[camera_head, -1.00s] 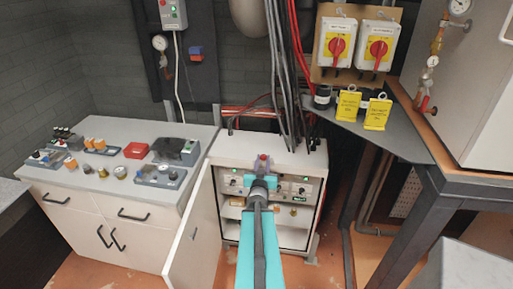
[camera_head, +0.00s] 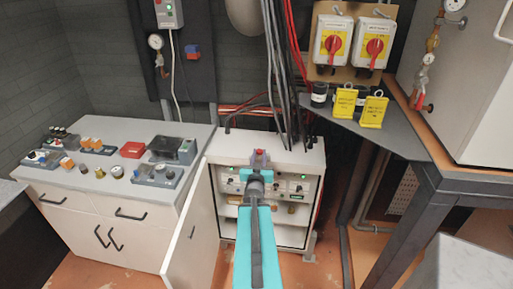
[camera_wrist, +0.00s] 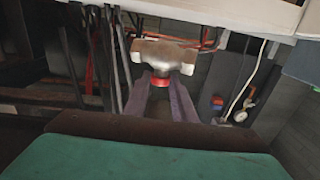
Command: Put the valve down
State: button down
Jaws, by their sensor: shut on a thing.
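The valve (camera_wrist: 165,55) is a pale metal body with a red part, seen in the wrist view. My gripper (camera_wrist: 161,86) is shut on it, with a finger on either side of the red part. In the head view my gripper (camera_head: 260,158) is in front of the open white cabinet, near its top edge. A small red bit of the valve (camera_head: 261,152) shows there between the fingers. The rest of the valve is mostly hidden by the gripper. I cannot tell from the head view how far the gripper is from the cabinet.
A grey-topped bench (camera_head: 97,198) at the left holds several fittings and a red box (camera_head: 133,149). The cabinet door (camera_head: 191,232) stands open beside it. A grey shelf (camera_head: 385,140) at the right holds two yellow tags (camera_head: 344,104). Cables hang behind the cabinet (camera_head: 228,146).

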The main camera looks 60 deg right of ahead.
jog(key=shift+w+d+f+b, duration=0.3)
jog(key=shift+d+b, duration=0.25)
jog(key=shift+b, duration=1.6)
jog(key=b, duration=0.4)
jog(key=shift+w+d, duration=0.3)
jog(key=shift+w, duration=0.05)
jog(key=shift+w+a+f+x, duration=0.15)
jog(key=shift+w+x, duration=0.15)
jog(key=shift+x, duration=1.75)
jog(key=shift+w+a+f+x, duration=0.1)
jog(key=shift+w+x, duration=0.15)
jog(key=shift+x, duration=1.85)
jog(key=shift+w+a+f+x, duration=0.15)
jog(key=shift+w+x, duration=0.15)
jog(key=shift+x, duration=1.75)
jog(key=shift+w+d+f, duration=0.1)
jog(key=shift+w+d, duration=0.2)
jog(key=shift+d, duration=0.15)
jog(key=shift+a+f, duration=0.1)
jog(key=shift+f, duration=1.6)
jog(key=shift+f, duration=0.1)
